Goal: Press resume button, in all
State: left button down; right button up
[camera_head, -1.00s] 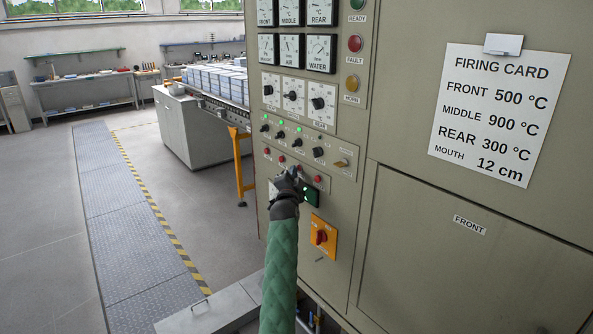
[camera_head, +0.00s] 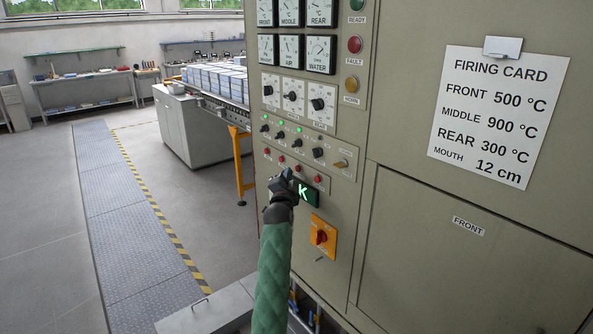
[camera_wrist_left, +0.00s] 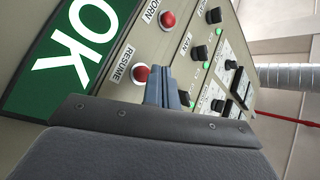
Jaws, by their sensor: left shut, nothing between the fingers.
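The red RESUME button (camera_wrist_left: 142,73) shows in the left wrist view, on the beige panel beside the green OK display (camera_wrist_left: 62,50). My left gripper (camera_wrist_left: 165,84) is shut and empty, its fingertips right beside the button in that view. Whether they touch it I cannot tell. In the head view my left gripper (camera_head: 286,176) is at the row of red buttons, in front of the panel. It covers part of the display (camera_head: 303,193), leaving the K showing. My right gripper is not in view.
The red HORN button (camera_wrist_left: 168,19) is close to RESUME. An orange plate with a red rotary switch (camera_head: 322,237) sits below the display. Knobs with green lamps sit above the buttons. A firing card (camera_head: 499,117) hangs at right. Open floor lies at left.

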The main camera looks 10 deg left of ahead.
pick_arm(q)
jog(key=s+a, duration=0.1)
jog(key=s, duration=0.1)
jog(key=s+a+p, duration=0.1)
jog(key=a, duration=0.1)
jog(key=shift+s, duration=0.35)
dwell(0.5)
